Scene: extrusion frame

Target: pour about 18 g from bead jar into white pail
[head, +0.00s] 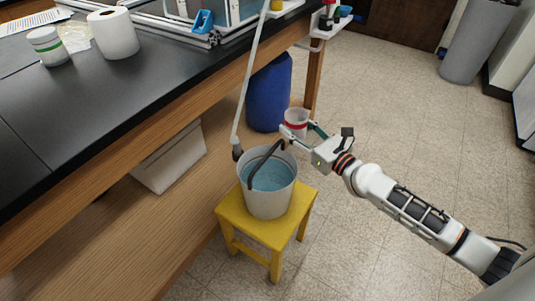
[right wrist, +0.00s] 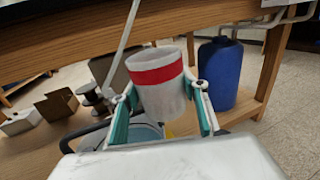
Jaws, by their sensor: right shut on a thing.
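The bead jar, a pale cup with a red band (head: 296,117), is held in my right gripper (head: 300,131). In the right wrist view the jar (right wrist: 162,92) sits between the teal finger pads (right wrist: 161,116) and leans slightly. The white pail (head: 267,203) stands on a yellow stool, with its dark handle raised and a blue surface inside. The jar appears just behind and to the right of the pail's rim. I cannot tell how full the jar is or see beads falling. My left gripper is not in view.
A pale rod (head: 249,75) with a dark end comes down beside the pail. The yellow stool (head: 270,233) stands against the wooden bench (head: 110,130). A blue drum (head: 269,92) is behind the jar.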

